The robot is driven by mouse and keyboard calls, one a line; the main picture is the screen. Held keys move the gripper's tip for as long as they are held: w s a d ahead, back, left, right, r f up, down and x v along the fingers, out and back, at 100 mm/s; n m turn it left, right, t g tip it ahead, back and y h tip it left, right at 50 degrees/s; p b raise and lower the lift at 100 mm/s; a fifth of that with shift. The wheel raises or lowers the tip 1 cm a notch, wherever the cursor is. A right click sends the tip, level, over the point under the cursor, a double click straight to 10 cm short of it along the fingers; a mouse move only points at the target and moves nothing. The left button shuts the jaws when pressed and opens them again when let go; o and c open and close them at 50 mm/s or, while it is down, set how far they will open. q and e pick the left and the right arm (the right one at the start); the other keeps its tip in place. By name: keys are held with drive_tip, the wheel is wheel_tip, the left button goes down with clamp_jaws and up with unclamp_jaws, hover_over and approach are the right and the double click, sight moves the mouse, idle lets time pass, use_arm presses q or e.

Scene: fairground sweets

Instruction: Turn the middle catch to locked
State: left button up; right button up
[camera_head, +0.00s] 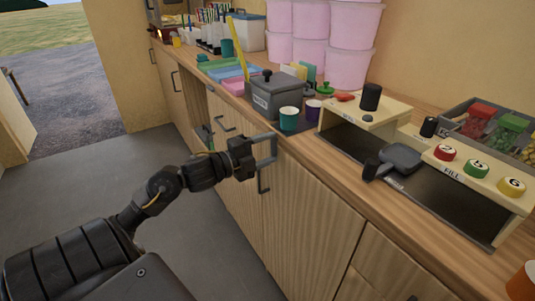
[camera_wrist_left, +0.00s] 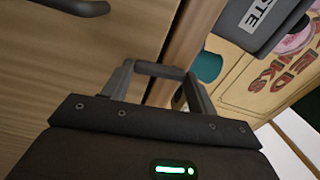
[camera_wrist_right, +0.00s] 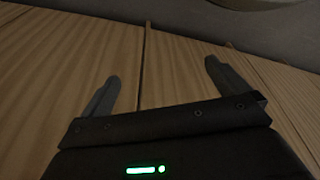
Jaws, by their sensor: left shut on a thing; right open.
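My left gripper (camera_head: 268,147) is at the cupboard front, just under the worktop edge. In the left wrist view its fingers (camera_wrist_left: 158,72) are shut on a grey bar (camera_wrist_left: 160,69) that spans between their tips. I cannot tell whether this bar is the middle catch, and no locked marking shows. A dark handle (camera_head: 262,182) sits on the door below the gripper, and a dark handle also shows in the left wrist view (camera_wrist_left: 75,6). My right gripper (camera_wrist_right: 162,72) is open and empty in front of wooden panels; it is outside the head view.
The worktop above holds a grey lidded box (camera_head: 275,97), a teal cup (camera_head: 289,119), pink tubs (camera_head: 349,68) and a fill station with numbered buttons (camera_head: 476,169). A grey scoop (camera_head: 400,158) lies in front of the buttons. The floor (camera_head: 95,170) on the left is clear.

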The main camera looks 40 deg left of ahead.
use_arm(q)
drive_tip(key=shift+a+m+b, duration=0.1)
drive_tip(key=shift+m+b, duration=0.3)
drive_tip(key=shift+m, duration=0.5)
use_arm(e)
drive_tip(key=shift+w+r, duration=0.1)
drive_tip(key=shift+r, duration=1.1)
use_arm(q)
drive_tip(key=o, duration=1)
drive_tip(key=v, duration=1)
drive_tip(key=shift+s+a, duration=0.15)
drive_tip(key=shift+s, duration=0.2)
use_arm(e)
drive_tip(key=shift+f, duration=0.3)
